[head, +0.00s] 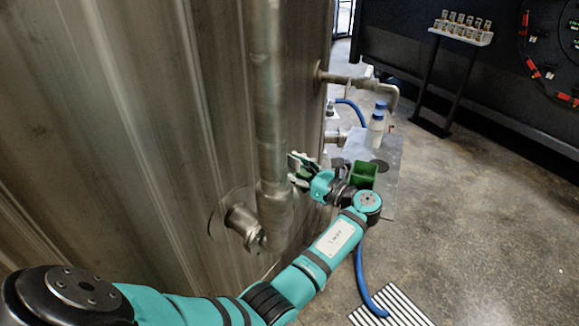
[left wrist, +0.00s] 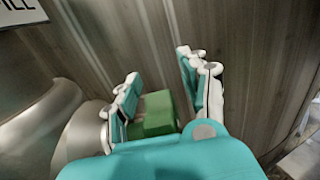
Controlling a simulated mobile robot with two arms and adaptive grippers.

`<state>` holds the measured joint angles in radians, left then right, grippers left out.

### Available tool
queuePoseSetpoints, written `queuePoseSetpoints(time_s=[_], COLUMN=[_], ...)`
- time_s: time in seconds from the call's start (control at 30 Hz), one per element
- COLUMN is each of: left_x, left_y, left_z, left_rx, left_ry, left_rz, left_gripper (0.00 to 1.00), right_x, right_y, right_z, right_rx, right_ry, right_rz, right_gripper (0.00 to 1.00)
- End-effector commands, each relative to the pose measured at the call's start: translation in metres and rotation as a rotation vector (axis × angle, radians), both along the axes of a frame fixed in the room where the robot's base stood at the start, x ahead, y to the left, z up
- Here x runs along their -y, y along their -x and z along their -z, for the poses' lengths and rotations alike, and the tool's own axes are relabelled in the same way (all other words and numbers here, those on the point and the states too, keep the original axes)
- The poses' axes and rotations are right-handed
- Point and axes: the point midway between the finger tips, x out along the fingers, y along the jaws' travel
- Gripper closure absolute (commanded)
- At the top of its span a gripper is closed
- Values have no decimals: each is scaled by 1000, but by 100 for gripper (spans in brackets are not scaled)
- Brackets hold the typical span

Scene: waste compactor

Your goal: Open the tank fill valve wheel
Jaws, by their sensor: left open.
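My left gripper (head: 299,172) reaches in from the left in the head view, beside the tank's vertical pipe (head: 268,110). It also shows in the left wrist view (left wrist: 160,68), with its two fingers apart. A green blocky part (left wrist: 154,114) sits between the fingers, close to the left one. It may be part of the fill valve wheel, but I cannot tell. I cannot tell if a finger touches it. No whole wheel shows in either view. My right gripper is not in view.
The metal tank wall (head: 120,130) fills the left. A sign ending in "ILL" (left wrist: 20,12) is on it. A pipe (left wrist: 45,125) lies left of the gripper.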

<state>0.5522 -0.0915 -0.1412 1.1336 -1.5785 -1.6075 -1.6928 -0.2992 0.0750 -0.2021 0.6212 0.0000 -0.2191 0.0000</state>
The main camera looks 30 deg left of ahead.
Motion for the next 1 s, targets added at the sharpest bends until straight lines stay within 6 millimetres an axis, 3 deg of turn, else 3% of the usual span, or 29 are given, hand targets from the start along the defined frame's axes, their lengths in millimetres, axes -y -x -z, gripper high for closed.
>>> queuePoseSetpoints(time_s=[0.1,0.43,1.0], left_x=[0,0,0], left_y=[0,0,0], left_z=[0,0,0], left_rx=[0,0,0], left_ry=[0,0,-14], left_rz=[0,0,-1], left_gripper=[58,100,100], right_x=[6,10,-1], right_y=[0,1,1], right_z=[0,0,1], right_rx=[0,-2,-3], right_ry=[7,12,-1], right_rz=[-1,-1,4], right_gripper=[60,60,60])
